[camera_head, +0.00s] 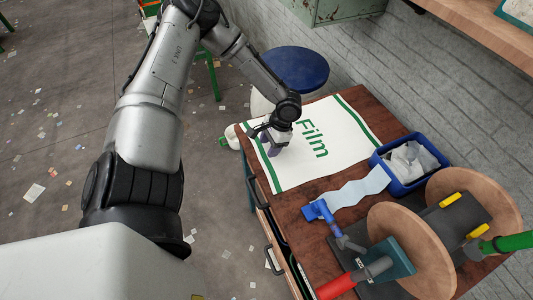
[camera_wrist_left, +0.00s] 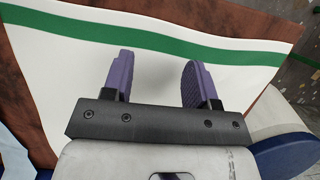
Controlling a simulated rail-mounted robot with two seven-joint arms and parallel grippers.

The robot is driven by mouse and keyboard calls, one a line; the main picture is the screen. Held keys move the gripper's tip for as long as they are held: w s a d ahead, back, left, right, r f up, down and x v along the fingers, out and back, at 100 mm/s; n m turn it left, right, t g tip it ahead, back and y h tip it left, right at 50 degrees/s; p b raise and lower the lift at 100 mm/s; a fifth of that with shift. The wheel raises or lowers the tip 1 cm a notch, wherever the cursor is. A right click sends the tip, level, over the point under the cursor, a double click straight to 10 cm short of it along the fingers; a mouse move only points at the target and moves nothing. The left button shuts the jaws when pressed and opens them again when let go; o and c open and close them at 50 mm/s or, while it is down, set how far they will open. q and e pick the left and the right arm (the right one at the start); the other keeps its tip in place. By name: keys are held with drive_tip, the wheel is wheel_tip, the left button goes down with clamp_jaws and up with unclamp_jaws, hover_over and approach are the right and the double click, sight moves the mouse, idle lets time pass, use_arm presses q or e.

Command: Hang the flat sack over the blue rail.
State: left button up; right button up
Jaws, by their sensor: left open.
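The flat sack (camera_head: 330,127) is white with green end bands and the word "Film". It lies spread flat on the brown tabletop. My left gripper (camera_head: 270,146) is over the sack's left part, near the left green band. In the left wrist view its two purple fingers (camera_wrist_left: 158,80) stand apart with the white cloth of the sack (camera_wrist_left: 60,75) beneath and between them. The green band runs just beyond the fingertips. I cannot tell whether the fingers touch the cloth. I cannot make out a blue rail in either view. My right gripper is not in view.
A blue bin (camera_head: 405,182) with crumpled white material stands at the table's right. A blue stool (camera_head: 295,68) is behind the table.

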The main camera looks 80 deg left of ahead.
use_arm(q)
drive_tip(key=shift+s+f, duration=0.1)
drive_tip(key=shift+f, duration=0.1)
drive_tip(key=shift+c, duration=0.2)
drive_tip(key=c, duration=0.7)
clamp_jaws()
idle(0.5)
wheel_tip(320, 180, up, 14)
drive_tip(key=p, duration=1.2)
